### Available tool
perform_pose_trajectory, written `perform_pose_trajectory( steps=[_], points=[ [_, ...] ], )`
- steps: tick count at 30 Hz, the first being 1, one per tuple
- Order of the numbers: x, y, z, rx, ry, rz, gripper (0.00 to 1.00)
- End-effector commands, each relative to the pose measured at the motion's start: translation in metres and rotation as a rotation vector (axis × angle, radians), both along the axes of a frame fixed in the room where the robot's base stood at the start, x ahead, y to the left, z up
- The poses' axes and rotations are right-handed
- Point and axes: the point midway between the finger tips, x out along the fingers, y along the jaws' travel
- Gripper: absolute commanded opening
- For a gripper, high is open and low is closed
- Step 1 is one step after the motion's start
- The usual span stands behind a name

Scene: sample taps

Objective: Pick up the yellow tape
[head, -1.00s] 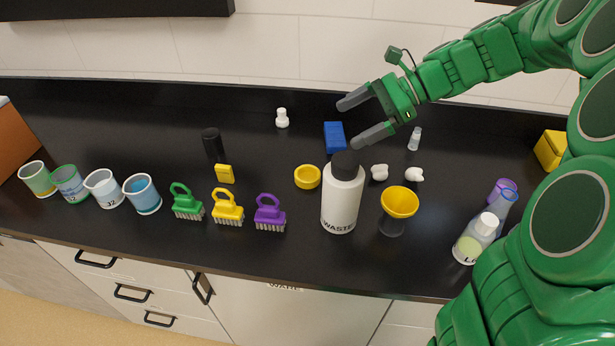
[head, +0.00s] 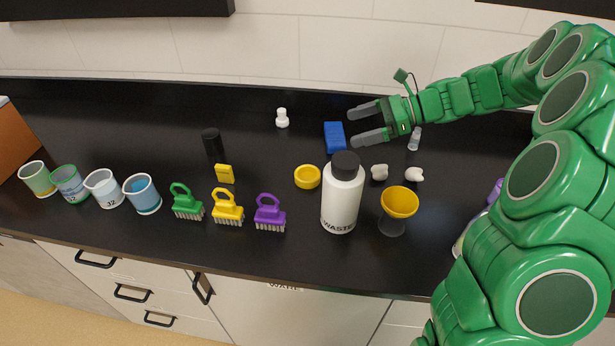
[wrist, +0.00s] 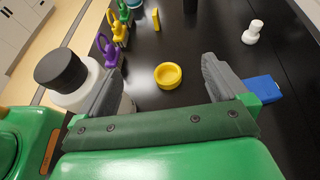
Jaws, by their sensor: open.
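The yellow tape (head: 307,176) is a small ring lying flat on the black counter, left of the white waste bottle. It also shows in the wrist view (wrist: 168,75), ahead of my fingers and between them across the picture. My gripper (head: 360,127) is open and empty above the counter, to the right of and behind the tape. In the wrist view my gripper (wrist: 160,85) has its two grey fingers spread wide, with the tape apart from both.
The waste bottle (head: 342,198) stands close to the tape; a blue block (head: 334,137) lies behind it. A purple brush (head: 269,213), yellow brush (head: 227,207) and green brush (head: 186,202) stand left. A yellow funnel (head: 398,203) is at right. Counter around the tape's left is clear.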

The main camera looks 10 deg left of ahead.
Motion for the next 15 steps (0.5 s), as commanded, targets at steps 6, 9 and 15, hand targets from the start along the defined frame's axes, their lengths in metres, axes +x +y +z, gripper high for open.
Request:
perform_pose_trajectory(
  steps=[6, 9, 15],
  points=[
    [0.0, 0.0, -0.049, 0.002, 0.004, 0.001, 1.0],
    [0.0, 0.0, -0.075, 0.001, 0.005, 0.0, 1.0],
    [0.0, 0.0, -0.109, 0.0, 0.001, 0.001, 1.0]
  ],
)
